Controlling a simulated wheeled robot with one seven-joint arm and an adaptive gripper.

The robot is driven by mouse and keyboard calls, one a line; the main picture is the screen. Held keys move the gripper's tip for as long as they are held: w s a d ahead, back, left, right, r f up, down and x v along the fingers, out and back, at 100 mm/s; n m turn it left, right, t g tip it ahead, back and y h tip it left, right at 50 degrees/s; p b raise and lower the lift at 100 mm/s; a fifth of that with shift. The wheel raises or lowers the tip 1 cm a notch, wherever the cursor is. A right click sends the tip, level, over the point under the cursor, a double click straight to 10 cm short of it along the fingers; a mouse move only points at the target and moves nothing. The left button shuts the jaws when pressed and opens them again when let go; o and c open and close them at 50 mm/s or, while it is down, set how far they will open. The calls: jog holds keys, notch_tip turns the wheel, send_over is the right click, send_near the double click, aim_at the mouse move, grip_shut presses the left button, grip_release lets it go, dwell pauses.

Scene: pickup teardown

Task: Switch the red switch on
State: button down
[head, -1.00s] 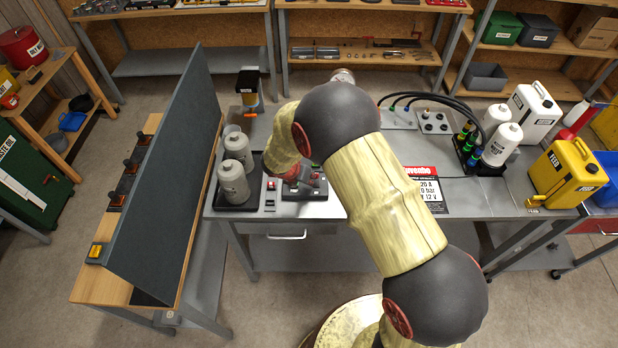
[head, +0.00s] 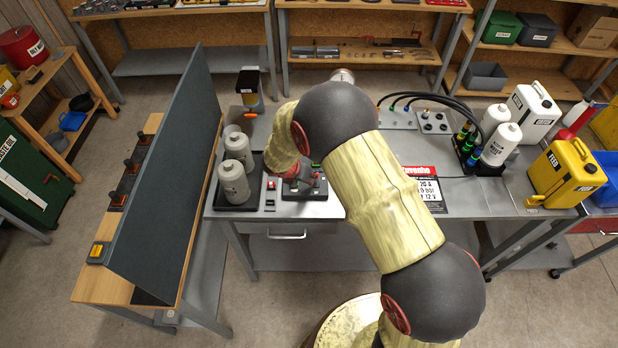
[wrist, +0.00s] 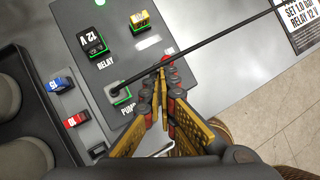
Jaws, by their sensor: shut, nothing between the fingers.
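A red rocker switch (wrist: 75,120) sits on a narrow grey strip at the left of the wrist view, beside a blue rocker (wrist: 62,84). It appears as a small red spot (head: 271,184) in the head view. I cannot tell its position from these frames. My gripper (wrist: 163,84) is shut and empty over the dark control panel (wrist: 135,65), to the right of the red rocker and apart from it. A small red part (wrist: 170,60) shows just beyond the fingertips; its shape and any contact are unclear. My arm covers much of the panel in the head view.
The panel carries a black relay switch (wrist: 95,44), a yellow part (wrist: 140,20) and a green-framed pump control (wrist: 119,93). A thin black rod or cable crosses above it. White bottles stand in a dark tray (head: 222,203) left of the strip. A tall grey board (head: 165,180) stands farther left.

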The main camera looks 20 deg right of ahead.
dwell(0.8)
jog(key=shift+r+p, duration=0.7)
jog(key=shift+r, duration=0.1)
jog(key=a+p+v, duration=0.1)
jog(key=v, duration=1.2)
jog(key=shift+p, duration=0.35)
jog(key=shift+w+f, duration=0.1)
jog(key=shift+f, duration=0.05)
